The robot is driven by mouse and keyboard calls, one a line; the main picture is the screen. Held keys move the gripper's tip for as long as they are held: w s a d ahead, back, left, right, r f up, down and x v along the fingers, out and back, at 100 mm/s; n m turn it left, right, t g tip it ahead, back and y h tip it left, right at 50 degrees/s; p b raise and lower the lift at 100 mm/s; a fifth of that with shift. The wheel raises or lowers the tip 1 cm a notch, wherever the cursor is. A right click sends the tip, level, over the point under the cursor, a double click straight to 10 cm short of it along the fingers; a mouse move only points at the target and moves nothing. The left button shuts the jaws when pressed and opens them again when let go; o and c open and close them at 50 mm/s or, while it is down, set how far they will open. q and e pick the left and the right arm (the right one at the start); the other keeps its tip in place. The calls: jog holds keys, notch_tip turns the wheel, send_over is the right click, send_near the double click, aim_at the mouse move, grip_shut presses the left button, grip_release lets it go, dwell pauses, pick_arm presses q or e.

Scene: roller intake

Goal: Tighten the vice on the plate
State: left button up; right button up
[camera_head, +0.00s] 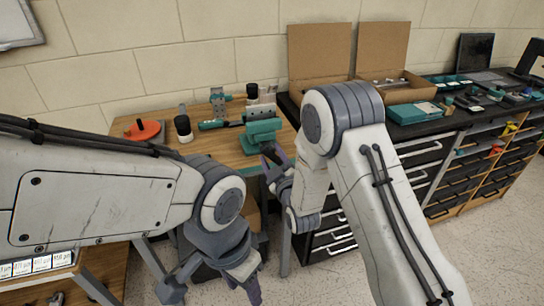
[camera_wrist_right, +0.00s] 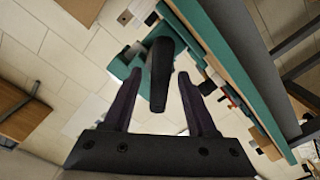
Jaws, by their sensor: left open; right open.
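The teal vice (camera_head: 262,134) stands at the front right of the wooden workbench. A grey plate (camera_head: 261,111) shows at its top; how firmly it is held cannot be told. My right gripper (camera_head: 272,162) is at the vice's front. In the right wrist view my right gripper (camera_wrist_right: 158,98) is open, with the vice's black handle (camera_wrist_right: 160,72) between its two fingers and gaps on both sides. The teal vice body (camera_wrist_right: 124,64) is partly hidden behind the handle. My left gripper (camera_head: 246,288) is low in front of the bench, away from the vice, and partly cut off by the frame.
On the workbench (camera_head: 160,115) are a red object (camera_head: 142,131), black-topped bottles (camera_head: 183,128) and a teal tool (camera_head: 212,125). Open cardboard boxes (camera_head: 320,55) stand to the right on a dark counter above drawers (camera_head: 335,240). The bench's teal front edge (camera_wrist_right: 225,70) runs close to my right gripper.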

grip_shut()
jog(key=shift+f+m+b, duration=0.15)
jog(key=shift+m+b, duration=0.65)
jog(key=shift+b, duration=0.3)
jog(key=m+b, duration=0.8)
jog(key=shift+d+m, duration=0.1)
jog(key=shift+m, duration=0.2)
jog(key=shift+m+b, duration=0.5)
jog(key=shift+b, duration=0.05)
jog(key=shift+r, duration=0.2)
grip_release()
